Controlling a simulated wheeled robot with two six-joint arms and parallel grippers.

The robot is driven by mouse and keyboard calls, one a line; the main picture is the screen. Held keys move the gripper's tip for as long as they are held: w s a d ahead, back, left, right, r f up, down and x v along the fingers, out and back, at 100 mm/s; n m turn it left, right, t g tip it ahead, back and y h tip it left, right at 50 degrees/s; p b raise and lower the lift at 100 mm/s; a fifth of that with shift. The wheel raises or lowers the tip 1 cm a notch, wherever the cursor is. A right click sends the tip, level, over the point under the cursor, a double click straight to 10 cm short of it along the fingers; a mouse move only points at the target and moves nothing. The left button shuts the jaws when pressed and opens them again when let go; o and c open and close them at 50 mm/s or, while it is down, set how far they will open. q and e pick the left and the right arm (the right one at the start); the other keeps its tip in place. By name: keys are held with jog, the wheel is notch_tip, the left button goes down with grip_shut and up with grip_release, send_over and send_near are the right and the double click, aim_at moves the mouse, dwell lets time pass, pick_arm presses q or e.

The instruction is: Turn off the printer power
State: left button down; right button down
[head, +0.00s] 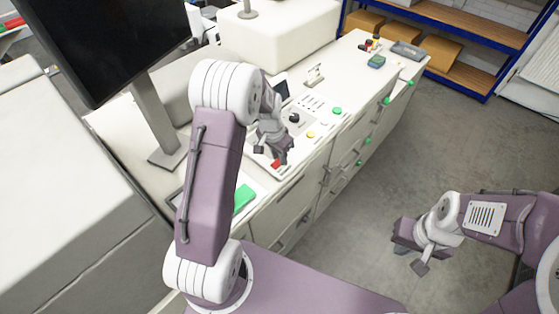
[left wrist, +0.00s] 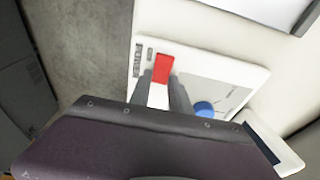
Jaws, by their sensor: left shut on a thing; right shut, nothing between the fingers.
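A red switch (left wrist: 163,68) sits on a white panel (left wrist: 225,72) in the left wrist view. It also shows in the head view (head: 276,163) at the near end of the control panel on the cabinet. My left gripper (left wrist: 161,78) is pointed down at this panel, with its two fingertips at either side of the red switch, shut on it. In the head view my left gripper (head: 271,152) is partly hidden behind my own arm. My right gripper (head: 411,257) is shut and empty, over the floor at the right.
A blue knob (left wrist: 204,109) is close to the fingers. The panel also bears a black knob (head: 294,118), a yellow button (head: 310,134) and a green button (head: 337,111). A large monitor (head: 105,40) stands at the left. Open floor (head: 400,165) lies right of the cabinet.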

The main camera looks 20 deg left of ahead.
aim_at(275, 165)
pick_arm(q)
jog(key=shift+f+t+b, duration=0.25)
jog(key=shift+t+b, duration=0.15)
jog(key=shift+b, duration=0.05)
jog(key=shift+r, duration=0.35)
pick_arm(e)
notch_tip(275, 165, down, 2)
jog(key=shift+f, duration=0.25)
pick_arm(q)
jog(key=c, duration=1.2)
grip_release()
jog(key=shift+w, duration=0.1)
jog(key=shift+d, duration=0.1)
pick_arm(e)
jog(key=shift+w+d, duration=0.15)
jog(key=shift+d, duration=0.05)
pick_arm(q)
jog(key=b+v, duration=0.2)
jog(key=v, duration=0.7)
pick_arm(e)
notch_tip(275, 165, down, 2)
jog(key=shift+a, duration=0.1)
